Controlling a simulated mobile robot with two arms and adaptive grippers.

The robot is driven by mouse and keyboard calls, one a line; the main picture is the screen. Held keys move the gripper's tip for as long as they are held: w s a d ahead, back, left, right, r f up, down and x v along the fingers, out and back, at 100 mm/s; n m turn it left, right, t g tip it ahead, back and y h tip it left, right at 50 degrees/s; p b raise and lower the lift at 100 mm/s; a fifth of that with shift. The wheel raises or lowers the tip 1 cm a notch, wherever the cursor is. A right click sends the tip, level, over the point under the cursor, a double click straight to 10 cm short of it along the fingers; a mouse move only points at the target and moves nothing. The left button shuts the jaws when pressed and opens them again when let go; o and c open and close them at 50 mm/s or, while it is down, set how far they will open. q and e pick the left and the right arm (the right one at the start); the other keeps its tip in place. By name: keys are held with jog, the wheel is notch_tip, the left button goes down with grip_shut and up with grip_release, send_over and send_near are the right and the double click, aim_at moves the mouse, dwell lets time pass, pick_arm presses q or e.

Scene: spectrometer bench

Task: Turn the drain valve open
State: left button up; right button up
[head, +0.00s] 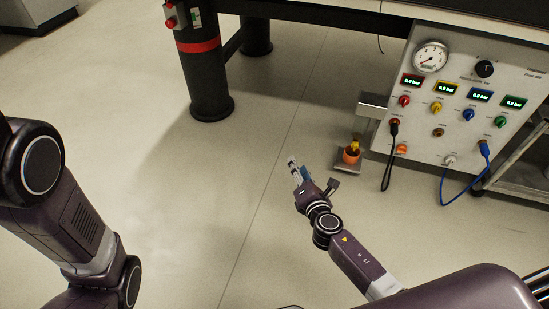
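A small yellow handle (355,144) shows above an orange cup-like part (351,157), low at the left side of the grey panel. It may be the drain valve, but it is too small to be sure or to read its position. My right gripper (295,165) is to the left of it and apart from it, with nothing visible between its fingers. The fingers are too small to tell whether they are open. My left arm is at the left edge; its gripper is out of view.
The panel (420,135) carries a round gauge (430,57), several green displays, coloured knobs, and black (388,165) and blue (461,186) cables hanging below. A grey bracket (373,105) juts from its left side. A black table leg (206,85) stands behind. The floor (230,190) is clear.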

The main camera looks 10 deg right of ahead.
jog(key=s+a+r+m+y+p, duration=0.1)
jog(key=a+r+m+y, duration=0.1)
jog(key=a+r+y, duration=0.2)
jog(key=a+r, duration=0.3)
jog(key=a, duration=0.1)
jog(key=shift+s+r+t+p, duration=0.25)
jog(key=shift+r+t+p, duration=0.05)
jog(key=shift+t+p, duration=0.1)
jog(key=shift+a, duration=0.1)
